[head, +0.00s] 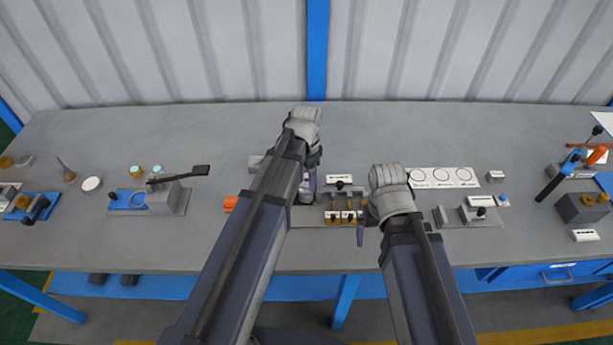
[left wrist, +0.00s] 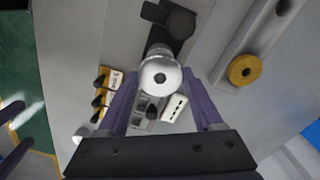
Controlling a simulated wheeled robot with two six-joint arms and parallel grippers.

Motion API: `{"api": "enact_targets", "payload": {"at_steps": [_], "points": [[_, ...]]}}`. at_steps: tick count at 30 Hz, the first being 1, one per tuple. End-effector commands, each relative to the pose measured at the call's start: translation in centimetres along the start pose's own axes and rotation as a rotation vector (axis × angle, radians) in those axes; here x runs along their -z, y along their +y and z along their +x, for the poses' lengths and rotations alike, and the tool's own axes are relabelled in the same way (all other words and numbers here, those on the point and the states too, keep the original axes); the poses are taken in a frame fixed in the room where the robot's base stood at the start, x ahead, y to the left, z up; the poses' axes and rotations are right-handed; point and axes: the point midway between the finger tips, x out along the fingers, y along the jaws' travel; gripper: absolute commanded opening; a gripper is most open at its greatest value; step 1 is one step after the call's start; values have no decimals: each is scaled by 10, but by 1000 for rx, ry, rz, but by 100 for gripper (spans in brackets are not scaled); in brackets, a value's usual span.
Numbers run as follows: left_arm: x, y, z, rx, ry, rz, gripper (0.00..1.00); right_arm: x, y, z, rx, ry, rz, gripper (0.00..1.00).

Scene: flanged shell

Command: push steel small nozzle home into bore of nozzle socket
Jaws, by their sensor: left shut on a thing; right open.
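The steel small nozzle (left wrist: 160,76) shows in the left wrist view as a bright round piece with a small dark hole in its face. It sits between the purple fingers of my left gripper (left wrist: 160,88), which is shut on it. In the head view my left gripper (head: 309,184) points down over the middle of the bench, and my arm covers much of what it holds. I cannot clearly make out the nozzle socket or its bore, nor whether the nozzle is in it. My right gripper (head: 361,234) is open and empty near the bench's front.
A row of black-and-brass toggles (head: 346,217) stands between my grippers. A white card with circles (head: 443,177) lies at right. A clamp block (head: 170,198) with a dark lever stands at left. A brass-coloured ring (left wrist: 243,70) shows in the left wrist view. The back of the grey bench (head: 215,130) is clear.

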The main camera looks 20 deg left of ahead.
Motion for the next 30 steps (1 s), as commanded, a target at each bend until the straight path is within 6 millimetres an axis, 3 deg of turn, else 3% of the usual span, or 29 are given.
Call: {"api": "enact_targets", "payload": {"at_steps": [30], "points": [[0,0,12,0,0,0,0,1,-1,12,0,0,0,100]]}}
